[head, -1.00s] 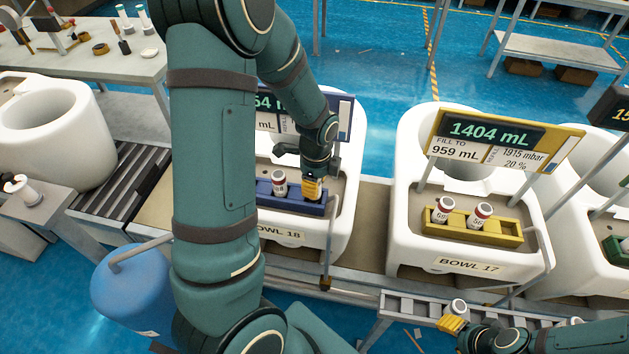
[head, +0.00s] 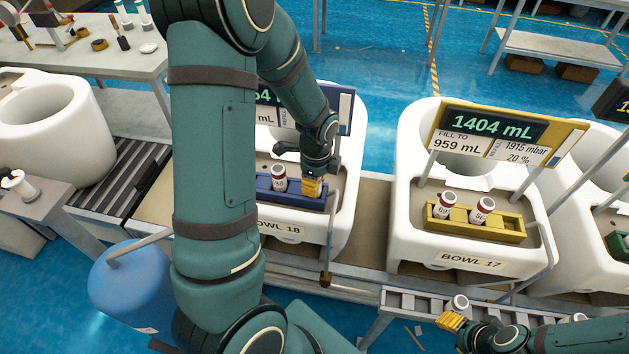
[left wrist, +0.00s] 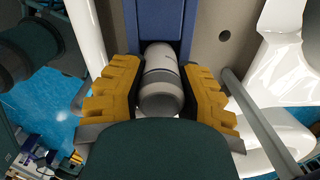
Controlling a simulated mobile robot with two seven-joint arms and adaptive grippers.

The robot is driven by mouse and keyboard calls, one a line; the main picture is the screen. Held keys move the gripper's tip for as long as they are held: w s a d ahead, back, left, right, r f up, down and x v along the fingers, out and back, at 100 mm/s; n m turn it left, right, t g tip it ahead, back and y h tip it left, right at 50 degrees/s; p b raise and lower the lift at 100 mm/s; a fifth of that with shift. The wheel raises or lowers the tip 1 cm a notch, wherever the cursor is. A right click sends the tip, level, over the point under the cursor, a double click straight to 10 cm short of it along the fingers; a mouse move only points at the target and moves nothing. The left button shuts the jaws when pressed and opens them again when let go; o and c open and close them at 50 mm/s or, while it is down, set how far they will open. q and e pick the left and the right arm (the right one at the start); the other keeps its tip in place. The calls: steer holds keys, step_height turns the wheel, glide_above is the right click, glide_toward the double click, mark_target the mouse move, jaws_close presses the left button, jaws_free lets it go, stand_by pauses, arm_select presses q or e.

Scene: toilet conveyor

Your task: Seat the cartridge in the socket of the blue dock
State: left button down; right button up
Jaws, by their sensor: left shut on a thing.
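The blue dock (head: 290,198) is on the front of the white bowl labelled BOWL 18, with one white, red-topped cartridge (head: 279,179) standing in its left part. My left gripper (head: 312,188) is over the dock's right end, pointing down. In the left wrist view, its yellow jaws are shut on the sides of a pale grey cartridge (left wrist: 161,82). The far end of this cartridge meets the blue dock (left wrist: 158,22); how deep it sits in the socket I cannot tell. My right gripper (head: 450,322) has yellow fingers beside a cartridge (head: 459,303) at lower right; its grip is unclear.
A yellow dock (head: 475,232) with two cartridges is on BOWL 17 to the right. Display panels stand above both docks. A thin metal rail (head: 331,235) rises close to the right of my left gripper. A blue tank (head: 135,290) stands at lower left.

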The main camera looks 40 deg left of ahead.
arm_select(q)
steer(key=shift+s+f, duration=0.1)
steer(key=c, duration=0.7)
jaws_free()
steer(key=shift+o, duration=0.2)
steer(key=r, duration=1.2)
steer(key=shift+d, duration=0.2)
